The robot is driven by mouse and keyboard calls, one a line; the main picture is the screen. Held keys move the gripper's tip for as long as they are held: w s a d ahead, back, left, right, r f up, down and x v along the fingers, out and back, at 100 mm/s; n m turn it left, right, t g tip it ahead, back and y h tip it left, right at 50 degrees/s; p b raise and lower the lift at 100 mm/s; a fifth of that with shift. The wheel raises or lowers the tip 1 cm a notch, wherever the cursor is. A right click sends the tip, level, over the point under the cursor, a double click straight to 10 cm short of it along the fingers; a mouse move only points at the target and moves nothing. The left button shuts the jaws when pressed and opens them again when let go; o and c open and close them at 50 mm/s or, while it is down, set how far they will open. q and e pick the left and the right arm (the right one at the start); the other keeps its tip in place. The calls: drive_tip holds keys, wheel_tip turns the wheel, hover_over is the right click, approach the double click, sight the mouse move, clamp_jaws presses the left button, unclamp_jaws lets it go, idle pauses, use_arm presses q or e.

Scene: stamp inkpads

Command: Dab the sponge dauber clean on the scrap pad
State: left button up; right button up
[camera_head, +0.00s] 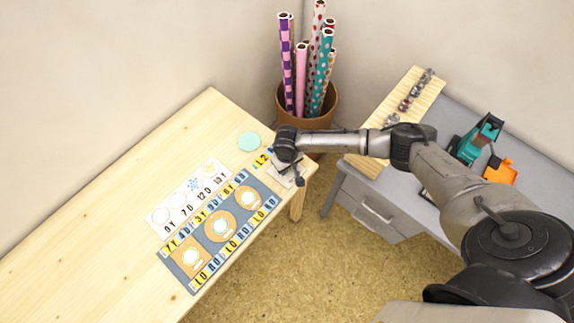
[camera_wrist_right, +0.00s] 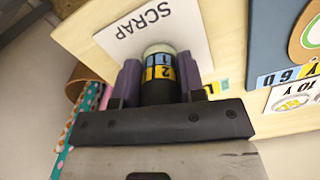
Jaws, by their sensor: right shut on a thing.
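My right gripper (camera_head: 297,178) is at the right end of the wooden table, over the white scrap pad (camera_head: 282,181). In the right wrist view the gripper (camera_wrist_right: 159,76) is shut on the sponge dauber (camera_wrist_right: 158,60), a dark cylinder with a pale round tip and a yellow and blue label. The tip overlaps the scrap pad (camera_wrist_right: 150,25), marked SCRAP; I cannot tell whether they touch. In the head view the arm mostly hides the dauber. My left gripper is not in view.
A blue mat (camera_head: 180,277) with round designs and a white card (camera_head: 158,203) lie left of the pad. A pale green disc (camera_head: 249,142) lies behind. A pot of patterned rolls (camera_head: 333,93) stands beyond the table. The table's left part is clear.

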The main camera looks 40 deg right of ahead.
idle(0.4)
drive_tip(key=shift+p, duration=0.3)
idle(0.4)
idle(0.5)
drive_tip(key=shift+r, duration=0.1)
drive_tip(key=shift+r+p, duration=0.45)
drive_tip(key=shift+p, duration=0.5)
drive_tip(key=shift+r, duration=0.1)
